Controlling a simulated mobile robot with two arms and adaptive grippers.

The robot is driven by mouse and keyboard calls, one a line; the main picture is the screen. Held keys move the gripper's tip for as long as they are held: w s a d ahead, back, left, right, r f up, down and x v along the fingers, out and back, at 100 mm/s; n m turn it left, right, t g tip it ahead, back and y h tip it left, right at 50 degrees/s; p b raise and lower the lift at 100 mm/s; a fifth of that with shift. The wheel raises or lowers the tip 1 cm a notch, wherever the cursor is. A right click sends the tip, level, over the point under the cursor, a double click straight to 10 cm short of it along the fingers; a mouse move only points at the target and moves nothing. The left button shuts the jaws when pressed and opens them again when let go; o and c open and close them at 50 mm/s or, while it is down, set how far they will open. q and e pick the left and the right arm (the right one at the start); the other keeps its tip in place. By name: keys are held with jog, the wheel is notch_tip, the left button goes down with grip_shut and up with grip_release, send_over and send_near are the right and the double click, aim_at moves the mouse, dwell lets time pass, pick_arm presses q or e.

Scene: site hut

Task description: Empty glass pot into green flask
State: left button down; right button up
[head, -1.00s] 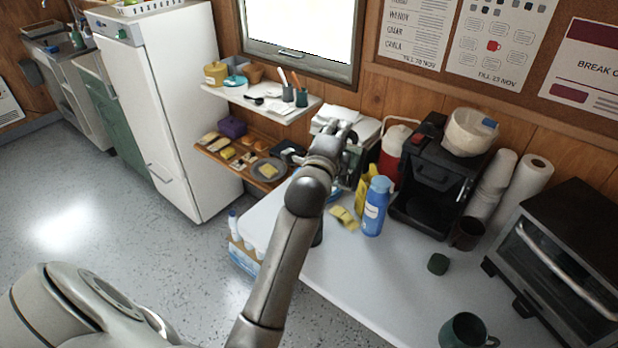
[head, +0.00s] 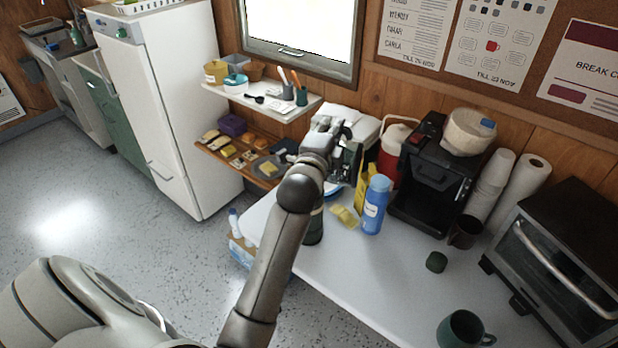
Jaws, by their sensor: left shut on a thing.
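My left gripper (head: 336,136) is over the far left part of the table and shut. The glass pot (head: 347,164) seems to be in it, a dark, partly see-through shape mostly hidden by the hand. The green flask (head: 313,227) is a dark green cylinder standing near the table's left edge, below and in front of the hand; my forearm hides part of it. A small dark green cap (head: 437,262) lies apart on the table. My right gripper is not in view.
A blue bottle (head: 376,205), a yellow sponge-like item (head: 344,216) and a red and white jug (head: 394,150) stand close to the hand. A black coffee machine (head: 428,172) has an empty bay. A green mug (head: 464,329) is at the front. The table's middle front is clear.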

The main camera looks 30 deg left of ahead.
aim_at(315, 123)
pick_arm(q)
jog(key=shift+s+a+r+n+p, duration=0.2)
jog(key=shift+a+r+n+p, duration=0.1)
jog(key=shift+a+n+p, duration=0.3)
dwell(0.4)
jog(key=shift+s+a+r+n+p, duration=0.1)
jog(key=shift+s+a+n+p, duration=0.1)
jog(key=shift+a+n+p, duration=0.35)
jog(key=shift+s+a+n+p, duration=0.15)
jog(key=shift+a+n, duration=0.2)
jog(key=shift+a, duration=0.4)
